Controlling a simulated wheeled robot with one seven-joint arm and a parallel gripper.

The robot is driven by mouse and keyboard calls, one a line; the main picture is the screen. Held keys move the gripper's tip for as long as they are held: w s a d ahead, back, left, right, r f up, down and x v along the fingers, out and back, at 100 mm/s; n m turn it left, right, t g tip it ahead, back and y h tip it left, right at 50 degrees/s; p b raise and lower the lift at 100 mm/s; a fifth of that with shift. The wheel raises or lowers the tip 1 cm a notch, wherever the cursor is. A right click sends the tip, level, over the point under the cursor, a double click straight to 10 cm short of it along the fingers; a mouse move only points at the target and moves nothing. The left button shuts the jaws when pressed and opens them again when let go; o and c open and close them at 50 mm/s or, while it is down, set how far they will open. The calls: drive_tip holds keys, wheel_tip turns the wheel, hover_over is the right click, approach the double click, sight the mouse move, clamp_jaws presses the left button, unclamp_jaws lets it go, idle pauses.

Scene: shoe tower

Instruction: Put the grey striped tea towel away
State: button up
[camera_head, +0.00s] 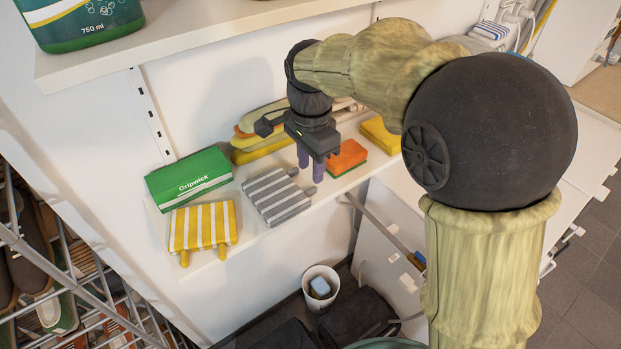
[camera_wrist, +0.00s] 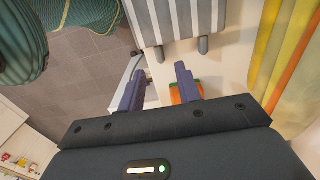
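The grey striped tea towel (camera_head: 275,197) lies folded on the white shelf, near its front edge, between a yellow striped towel (camera_head: 203,228) and an orange sponge (camera_head: 346,158). In the wrist view the grey striped towel (camera_wrist: 178,18) shows at the top, beyond my fingertips, with two grey tabs sticking out. My gripper (camera_head: 312,166) hangs over the shelf, just right of the grey towel and left of the orange sponge. In the wrist view my gripper (camera_wrist: 158,78) has its fingers apart with nothing held between them.
A green box (camera_head: 190,178) stands behind the yellow striped towel. Long yellow and orange items (camera_head: 262,132) lie at the back, and a yellow sponge (camera_head: 380,135) to the right. An upper shelf (camera_head: 200,38) overhangs. A white bin (camera_head: 321,288) stands below; a wire shoe rack (camera_head: 75,270) is left.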

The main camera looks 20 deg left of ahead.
drive_tip(key=shift+r, duration=0.85)
drive_tip(key=s+d+f+n+t, duration=0.1)
drive_tip(key=d+f, duration=0.3)
drive_tip(key=d, duration=0.5)
drive_tip(key=s+d+f+n, duration=0.4)
drive_tip(key=d, duration=0.6)
drive_tip(key=s+d+f+n+t, duration=0.1)
drive_tip(key=d+f, duration=0.3)
drive_tip(key=d, duration=0.6)
drive_tip(key=shift+s+n+t, duration=0.3)
drive_tip(key=shift+s+n, duration=0.45)
drive_tip(key=shift+n, duration=0.15)
